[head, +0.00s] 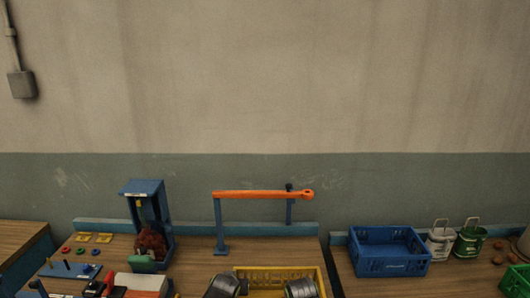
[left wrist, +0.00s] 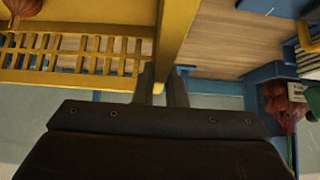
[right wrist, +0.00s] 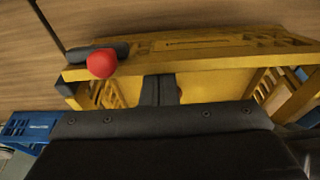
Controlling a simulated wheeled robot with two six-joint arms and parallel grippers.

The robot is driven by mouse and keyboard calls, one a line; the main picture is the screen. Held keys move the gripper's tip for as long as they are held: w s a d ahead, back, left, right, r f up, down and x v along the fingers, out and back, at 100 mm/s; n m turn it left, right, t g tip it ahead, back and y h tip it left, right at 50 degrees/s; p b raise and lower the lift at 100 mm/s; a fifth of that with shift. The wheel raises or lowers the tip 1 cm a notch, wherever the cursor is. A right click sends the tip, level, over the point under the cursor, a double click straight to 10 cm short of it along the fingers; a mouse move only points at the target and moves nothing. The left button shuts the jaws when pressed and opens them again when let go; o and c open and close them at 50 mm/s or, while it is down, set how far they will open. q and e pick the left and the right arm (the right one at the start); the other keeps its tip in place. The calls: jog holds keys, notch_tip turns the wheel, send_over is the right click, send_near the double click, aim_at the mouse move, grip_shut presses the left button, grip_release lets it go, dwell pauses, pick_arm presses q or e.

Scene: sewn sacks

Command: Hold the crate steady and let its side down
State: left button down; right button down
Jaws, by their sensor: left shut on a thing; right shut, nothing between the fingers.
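The yellow crate (head: 262,271) stands on the wooden bench at the bottom of the head view, cut off by the frame edge. My left gripper (left wrist: 163,82) is shut on the crate's yellow rim (left wrist: 173,35) in the left wrist view. My right gripper (right wrist: 158,90) is shut and empty, its fingers close against the crate's yellow wall (right wrist: 215,88) in the right wrist view; whether they touch I cannot tell. A red knob (right wrist: 101,63) with a dark grip sits at the crate's edge, left of these fingers. Reddish sacking (left wrist: 22,8) shows beyond the crate's slats.
An orange bar (head: 262,194) on blue posts stands behind the crate. A blue frame (head: 143,187) holding a reddish-brown sack stands to the left. A blue crate (head: 388,268) and white and green buckets (head: 470,241) stand on the right bench, across a gap.

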jog(key=shift+s+f, duration=0.3)
jog(key=shift+s, duration=0.55)
jog(key=shift+s+f, duration=0.8)
jog(key=shift+s, duration=0.35)
